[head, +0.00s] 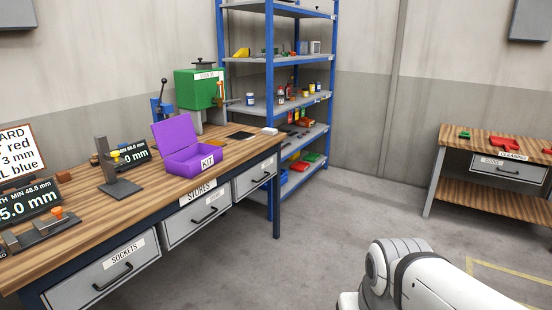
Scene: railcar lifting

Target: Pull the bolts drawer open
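The long wooden bench (75,235) on the left has a row of grey drawers with black bar handles. The nearest drawer (85,279) is labelled SOCKETS. The middle drawer (180,230) and the far drawer (245,184) carry small labels that I cannot read, so I cannot tell which is the bolts drawer. All three look closed. Another grey drawer (482,171), its label also too small to read, sits under the bench at the right and looks closed. My gripper is out of view; only a white link of my arm shows at the bottom right.
A purple KIT box (187,169) with its lid up, gauges and displays stand on the long bench. A blue shelf rack (272,60) stands behind it. The right-hand bench (478,139) holds red and green parts. The grey floor (320,225) between the benches is clear.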

